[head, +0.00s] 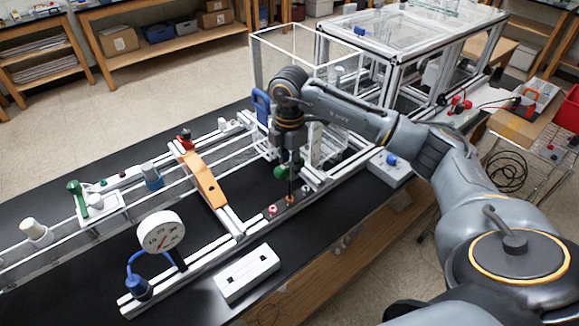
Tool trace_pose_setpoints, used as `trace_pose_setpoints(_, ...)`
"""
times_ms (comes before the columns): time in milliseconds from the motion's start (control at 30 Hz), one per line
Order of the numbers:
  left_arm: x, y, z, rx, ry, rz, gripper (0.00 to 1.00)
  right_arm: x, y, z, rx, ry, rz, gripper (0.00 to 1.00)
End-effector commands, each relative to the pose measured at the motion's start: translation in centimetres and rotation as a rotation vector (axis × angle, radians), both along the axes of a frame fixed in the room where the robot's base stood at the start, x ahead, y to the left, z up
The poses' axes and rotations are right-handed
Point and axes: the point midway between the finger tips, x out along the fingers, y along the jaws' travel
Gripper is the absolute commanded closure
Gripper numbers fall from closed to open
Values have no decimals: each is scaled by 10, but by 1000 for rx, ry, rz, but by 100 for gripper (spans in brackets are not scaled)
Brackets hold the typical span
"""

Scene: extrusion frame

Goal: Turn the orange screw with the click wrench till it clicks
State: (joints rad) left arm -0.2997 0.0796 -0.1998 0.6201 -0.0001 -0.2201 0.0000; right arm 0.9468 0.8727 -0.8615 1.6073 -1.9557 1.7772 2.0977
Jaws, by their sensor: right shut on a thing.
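The orange screw (290,199) is small and sits on the near rail of the aluminium extrusion frame, right of centre in the head view. My right arm reaches in from the right, and its gripper (289,157) points down above that rail. It is shut on the click wrench (290,182), of which a thin dark upright shaft shows below the fingers. The shaft's lower end is at the orange screw; I cannot tell whether it is seated in it. The gripper hides the wrench's upper part. My left gripper is not in view.
An orange bracket (205,181) crosses the frame to the left, with a round white dial (161,232) nearer. A reddish screw (272,209) sits just left of the orange one. A white slotted block (246,273) lies in front. A clear enclosure (400,45) stands behind right.

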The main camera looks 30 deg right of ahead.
Motion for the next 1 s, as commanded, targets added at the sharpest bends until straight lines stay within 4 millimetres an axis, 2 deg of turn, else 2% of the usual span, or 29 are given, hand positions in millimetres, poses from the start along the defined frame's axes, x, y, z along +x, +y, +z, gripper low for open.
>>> trace_pose_setpoints(133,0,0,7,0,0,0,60,0,0,11,0,-2,-1,100)
trace_pose_setpoints(533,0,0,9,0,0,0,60,1,0,13,0,-3,-1,100)
trace_pose_setpoints(900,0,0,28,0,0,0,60,1,0,40,0,-3,-1,100)
trace_pose_setpoints(1000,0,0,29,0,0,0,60,1,0,42,0,-3,-1,100)
